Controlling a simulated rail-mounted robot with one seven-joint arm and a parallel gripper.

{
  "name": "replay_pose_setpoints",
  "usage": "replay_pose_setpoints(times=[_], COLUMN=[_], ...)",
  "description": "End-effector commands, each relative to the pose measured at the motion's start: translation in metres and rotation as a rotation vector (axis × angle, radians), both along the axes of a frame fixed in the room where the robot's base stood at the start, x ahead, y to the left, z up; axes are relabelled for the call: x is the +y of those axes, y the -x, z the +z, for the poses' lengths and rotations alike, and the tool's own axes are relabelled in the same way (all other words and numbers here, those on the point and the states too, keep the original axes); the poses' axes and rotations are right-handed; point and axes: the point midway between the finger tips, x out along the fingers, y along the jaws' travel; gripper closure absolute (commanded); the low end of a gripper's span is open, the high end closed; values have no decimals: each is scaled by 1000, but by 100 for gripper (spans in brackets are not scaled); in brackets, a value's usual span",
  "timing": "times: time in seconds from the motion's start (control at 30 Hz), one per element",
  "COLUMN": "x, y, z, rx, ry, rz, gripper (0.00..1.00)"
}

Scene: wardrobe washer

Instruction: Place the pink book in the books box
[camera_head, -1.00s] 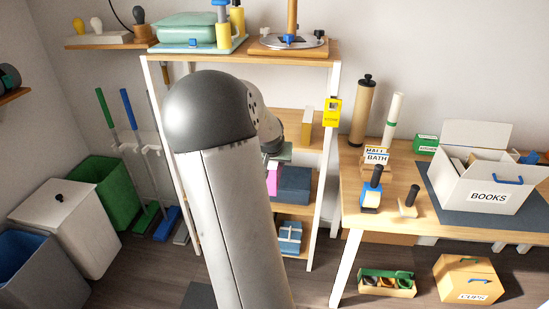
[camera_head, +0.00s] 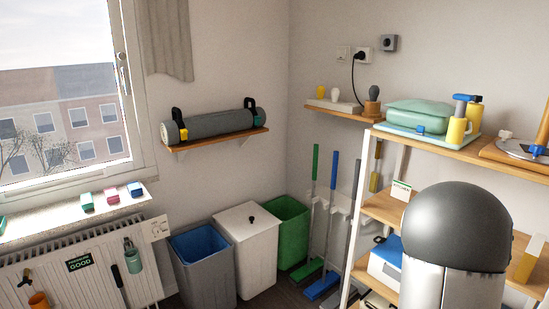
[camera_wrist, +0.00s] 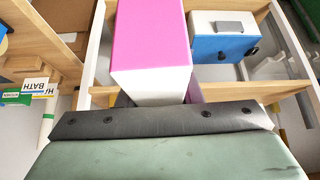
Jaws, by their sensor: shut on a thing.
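The pink book (camera_wrist: 150,38) is in the wrist view, with a pink cover face and a white end toward the camera. It sits directly in front of the dark bar of my gripper (camera_wrist: 155,100), which is shut on it. The fingertips are mostly hidden. Wooden shelf framing lies around and behind the book. In the head view my arm's dark rounded joint covers part of the shelf, and neither gripper nor pink book shows there. The books box is in neither view now.
A white and blue box (camera_wrist: 222,42) stands on the shelf right of the book. In the head view, the wooden shelf (camera_head: 440,150), bins (camera_head: 248,245), brushes (camera_head: 322,285) and a wall shelf (camera_head: 215,140) show.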

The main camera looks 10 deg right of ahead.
Motion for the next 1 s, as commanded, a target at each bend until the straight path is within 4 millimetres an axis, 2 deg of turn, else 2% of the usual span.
replay_pose_setpoints(times=[0.17, 0.2, 0.33, 0.5, 0.6, 0.7, 0.83, 0.93, 1.0], x=[78, 98, 169, 265, 316, 356, 391, 403, 407], y=[-51, -61, -88, -108, -111, -110, -106, -101, -92], z=[-30, -37, -57, -78, -87, -93, -97, -103, -117], rx=[17, 19, 25, 20, 13, 5, -4, -6, -2], ry=[-4, -5, -3, -1, -1, -2, -3, -4, -7], rz=[200, 251, 420, 643, 761, 854, 935, 965, 973], gripper=[97, 97, 97, 97, 97, 97, 97, 97, 97])
